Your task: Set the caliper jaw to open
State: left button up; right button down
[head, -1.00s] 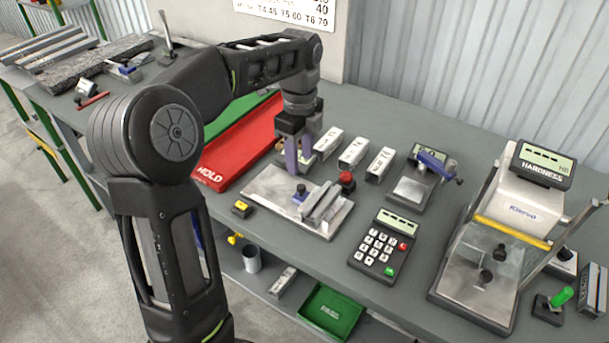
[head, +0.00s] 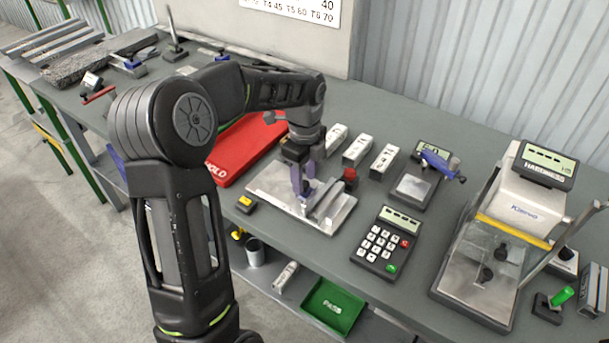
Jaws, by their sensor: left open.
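A flat metal plate fixture (head: 270,190) lies on the bench, with raised metal bars (head: 328,205) on its right side. It looks like the caliper, though I cannot read a label on it. My left gripper (head: 304,200) points down over the plate, its purple fingers open, just left of the bars. The fingers are at the place of a small blue knob, which they mostly hide. I cannot tell whether they touch it. My right gripper is not in view.
White labelled blocks (head: 357,150) stand behind the plate, and a red HOLD tray (head: 245,150) lies behind left. A keypad (head: 381,241), a blue clamp-like gauge (head: 437,162) and a hardness tester (head: 520,205) stand to the right. A yellow-topped block (head: 245,203) sits near the front edge.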

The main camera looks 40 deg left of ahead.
pick_arm(q)
grip_shut()
dwell(0.3)
dwell(1.1)
